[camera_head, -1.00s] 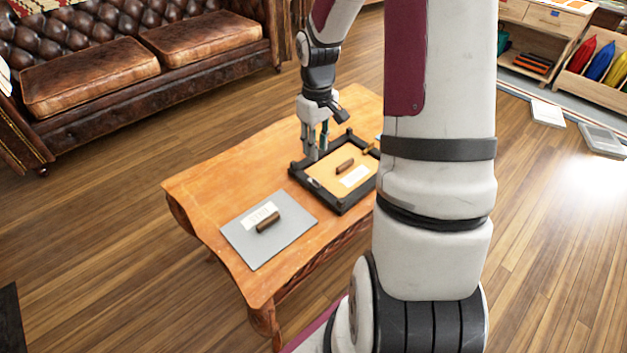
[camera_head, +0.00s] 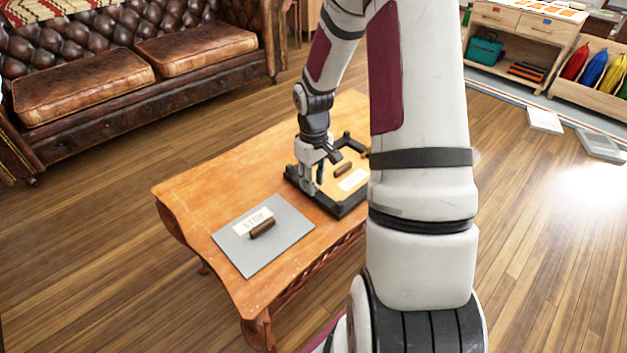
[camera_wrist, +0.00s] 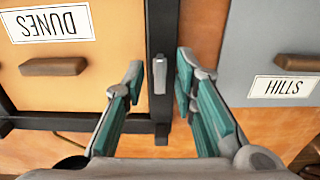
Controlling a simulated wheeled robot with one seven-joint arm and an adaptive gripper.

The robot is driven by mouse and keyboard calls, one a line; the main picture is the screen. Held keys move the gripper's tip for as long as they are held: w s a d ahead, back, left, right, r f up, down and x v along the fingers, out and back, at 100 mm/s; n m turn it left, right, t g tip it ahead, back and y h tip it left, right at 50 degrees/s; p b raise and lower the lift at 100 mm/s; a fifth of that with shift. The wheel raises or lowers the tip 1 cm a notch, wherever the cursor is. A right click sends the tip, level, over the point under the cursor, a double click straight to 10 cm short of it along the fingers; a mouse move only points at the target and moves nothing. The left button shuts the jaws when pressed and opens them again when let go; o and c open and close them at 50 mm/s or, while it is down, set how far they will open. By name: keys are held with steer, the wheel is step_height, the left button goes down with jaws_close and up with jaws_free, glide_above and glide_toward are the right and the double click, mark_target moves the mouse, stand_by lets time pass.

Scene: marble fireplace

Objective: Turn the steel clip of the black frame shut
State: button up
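The black frame (camera_head: 329,207) lies on the wooden table around an orange panel with a brown handle. In the wrist view the black frame (camera_wrist: 160,28) runs upright through the middle, and its panel (camera_wrist: 105,95) is labelled DUNES. The small steel clip (camera_wrist: 160,74) sits on that bar, its length along the bar. My gripper (camera_wrist: 161,70) is open, with teal-padded fingers on either side of the bar and the clip between the fingertips. I cannot tell whether either finger touches the clip. In the head view my gripper (camera_head: 309,186) is low over the frame's left side and hides the clip.
A grey panel (camera_head: 284,247) labelled HILLS, with a brown handle, lies on the table (camera_head: 195,190) left of the frame. It also shows in the wrist view (camera_wrist: 245,70), right of my gripper. A leather sofa (camera_head: 130,75) stands behind. Bare tabletop lies behind the grey panel.

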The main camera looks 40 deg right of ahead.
jaws_close()
steer(key=shift+m, duration=0.3)
steer(key=m+p, duration=0.1)
steer(key=m, duration=0.2)
steer(key=m+p, duration=0.1)
steer(key=m, duration=0.3)
steer(key=shift+p, duration=0.3)
steer(key=m+p, duration=0.2)
steer(key=m, duration=0.3)
steer(key=shift+m, duration=0.4)
steer(key=shift+m+p, duration=0.95)
steer(key=shift+m, duration=1.35)
